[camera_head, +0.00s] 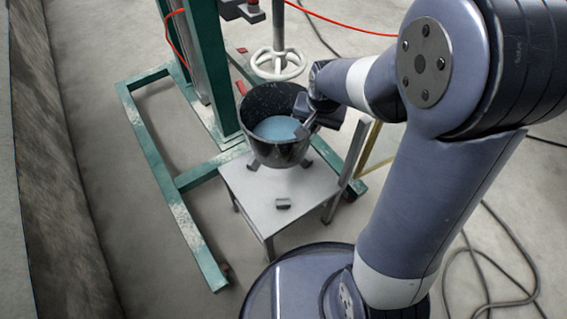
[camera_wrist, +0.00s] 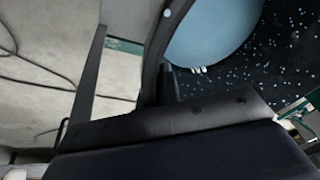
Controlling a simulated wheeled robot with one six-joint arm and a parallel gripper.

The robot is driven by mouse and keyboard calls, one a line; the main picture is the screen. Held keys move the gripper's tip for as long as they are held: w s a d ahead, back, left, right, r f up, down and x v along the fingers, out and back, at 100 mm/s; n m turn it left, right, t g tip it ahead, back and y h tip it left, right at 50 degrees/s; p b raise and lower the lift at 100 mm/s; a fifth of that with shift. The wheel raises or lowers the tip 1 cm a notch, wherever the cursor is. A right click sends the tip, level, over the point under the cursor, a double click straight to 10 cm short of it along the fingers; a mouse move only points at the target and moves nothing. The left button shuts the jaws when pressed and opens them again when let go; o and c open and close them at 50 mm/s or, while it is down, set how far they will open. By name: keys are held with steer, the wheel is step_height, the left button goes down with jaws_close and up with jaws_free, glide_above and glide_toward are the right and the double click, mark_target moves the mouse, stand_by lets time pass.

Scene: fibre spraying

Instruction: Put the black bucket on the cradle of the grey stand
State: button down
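The black bucket (camera_head: 276,154), with pale blue liquid inside, is upright over the back part of the grey stand (camera_head: 262,207) in the head view. Small grey blocks of the cradle (camera_head: 283,203) show on the stand's top, one in front of the bucket and others beside its base. I cannot tell whether the bucket touches them. My gripper (camera_head: 307,127) is at the bucket's right rim and appears shut on it. In the wrist view the bucket's speckled inner wall (camera_wrist: 280,60) and rim fill the upper right, with a dark fingertip (camera_wrist: 170,82) against the rim.
A green steel frame (camera_head: 159,147) with an upright column stands left of and behind the stand. Orange hose (camera_head: 340,24) runs at the top. Dark cables (camera_head: 490,280) lie on the floor at right. A wall is at far left.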

step_height(320, 180, down, 18)
steer(key=b, duration=0.6)
steer(key=shift+w+b, duration=0.2)
steer(key=shift+b, duration=0.15)
steer(key=shift+r, duration=0.1)
steer(key=c, duration=2.1)
jaws_free()
steer(key=shift+s+f, duration=0.1)
steer(key=shift+f, duration=0.1)
steer(key=o, duration=0.5)
steer(key=shift+c, duration=0.2)
steer(key=shift+r, duration=0.1)
steer(key=p+v, duration=0.4)
steer(key=v, duration=0.8)
steer(key=shift+p, duration=0.3)
